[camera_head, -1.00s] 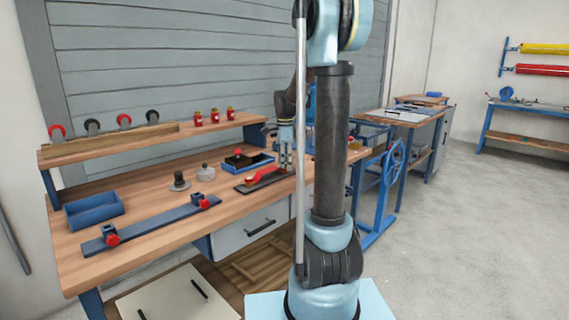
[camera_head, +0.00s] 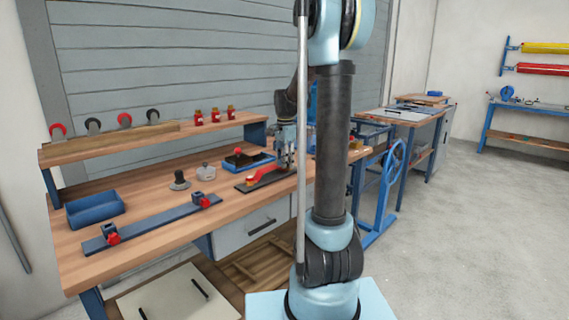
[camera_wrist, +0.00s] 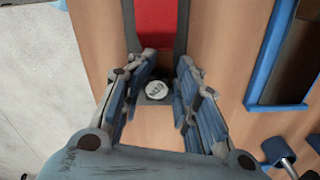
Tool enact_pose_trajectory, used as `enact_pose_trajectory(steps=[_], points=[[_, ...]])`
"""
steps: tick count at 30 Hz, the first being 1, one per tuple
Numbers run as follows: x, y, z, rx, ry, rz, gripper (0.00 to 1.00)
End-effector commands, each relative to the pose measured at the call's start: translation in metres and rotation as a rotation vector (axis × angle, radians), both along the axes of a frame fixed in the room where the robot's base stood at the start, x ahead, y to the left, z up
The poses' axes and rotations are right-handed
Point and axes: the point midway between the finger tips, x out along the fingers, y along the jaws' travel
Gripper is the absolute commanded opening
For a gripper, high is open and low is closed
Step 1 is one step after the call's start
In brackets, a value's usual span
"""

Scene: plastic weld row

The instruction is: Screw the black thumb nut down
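My gripper (camera_head: 286,158) is over the right end of a dark plate (camera_head: 251,188) with a red part (camera_head: 264,174) on it, on the workbench. In the wrist view my gripper (camera_wrist: 165,72) is open, its two blue-grey fingers apart on either side of a small round part with a pale top (camera_wrist: 158,90). This part sits on the dark end of the plate. I see no finger clearly touching it. I cannot tell for certain whether this round part is the black thumb nut.
A blue tray (camera_head: 234,167) stands just behind the plate. Two small round pieces, one with a black top (camera_head: 180,178) and one grey (camera_head: 206,172), stand left. A long blue bar with red knobs (camera_head: 150,227) lies in front, and an empty blue bin (camera_head: 95,208) at the left.

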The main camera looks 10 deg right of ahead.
Motion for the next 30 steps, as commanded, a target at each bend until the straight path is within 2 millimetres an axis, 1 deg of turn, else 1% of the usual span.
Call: enact_pose_trajectory(steps=[5,8,10,11,30], points=[[0.0002,0.0001,0.0000,0.000,0.000,-0.002,0.03],[0.0007,-0.0002,0.0000,0.000,0.000,-0.041,0.03],[0.0015,-0.0007,-0.0001,0.000,0.000,-0.104,0.04],[0.0019,-0.0010,-0.0002,0.000,0.000,-0.135,0.00],[0.0083,-0.0062,-0.0009,-0.004,0.001,-0.803,0.00]])
